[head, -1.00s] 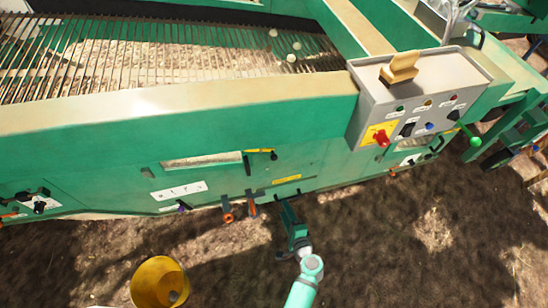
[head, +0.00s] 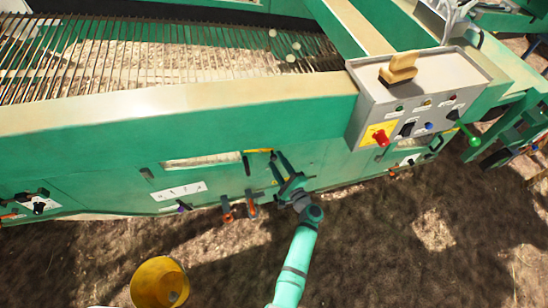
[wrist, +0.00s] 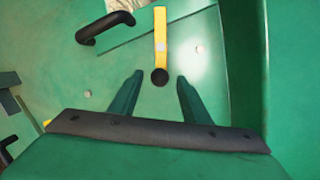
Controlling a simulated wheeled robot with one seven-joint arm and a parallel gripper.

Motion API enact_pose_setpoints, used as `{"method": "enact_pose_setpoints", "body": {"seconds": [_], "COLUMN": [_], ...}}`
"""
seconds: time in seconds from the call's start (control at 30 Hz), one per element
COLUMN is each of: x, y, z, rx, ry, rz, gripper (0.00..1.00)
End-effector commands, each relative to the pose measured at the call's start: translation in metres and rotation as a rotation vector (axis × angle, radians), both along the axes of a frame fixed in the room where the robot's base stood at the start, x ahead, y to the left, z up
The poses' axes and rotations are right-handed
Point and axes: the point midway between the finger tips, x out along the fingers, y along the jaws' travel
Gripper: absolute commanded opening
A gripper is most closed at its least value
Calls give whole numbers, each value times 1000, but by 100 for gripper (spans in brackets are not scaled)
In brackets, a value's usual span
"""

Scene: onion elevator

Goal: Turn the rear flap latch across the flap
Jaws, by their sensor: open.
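The latch is a yellow bar (head: 258,151) with a black knob (head: 273,156) at its right end, on the green side panel in the head view. The bar lies nearly level there. In the wrist view the yellow bar (wrist: 160,38) runs up from the black knob (wrist: 159,77). My gripper (wrist: 159,84) is open, with one finger on each side of the knob in the picture. I cannot tell how much depth is between them, and no contact shows. In the head view my gripper (head: 281,160) is just right of the knob.
A black handle (wrist: 105,27) is beside the bar, also seen in the head view (head: 247,165). Orange-ended levers (head: 228,209) hang at the panel's lower edge. A grey control box (head: 420,95) juts out at right. A yellow bucket (head: 158,280) stands on the ground.

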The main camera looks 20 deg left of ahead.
Motion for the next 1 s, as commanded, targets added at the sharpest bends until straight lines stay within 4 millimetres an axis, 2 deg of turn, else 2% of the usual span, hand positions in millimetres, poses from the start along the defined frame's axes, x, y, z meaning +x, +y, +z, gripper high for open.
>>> {"method": "enact_pose_setpoints", "body": {"seconds": [0.1,0.23,0.6,0.63,0.77,0.8,1.0], "x": [11,18,21,21,21,21,22], "y": [13,20,23,23,23,23,22], "z": [0,0,0,0,0,0,4], "rx": [0,0,-1,-2,-2,-2,-50], "ry": [0,0,0,0,0,0,-34], "rz": [2,1,1,0,0,0,-2], "gripper": [43,43,43,38,7,3,3]}}
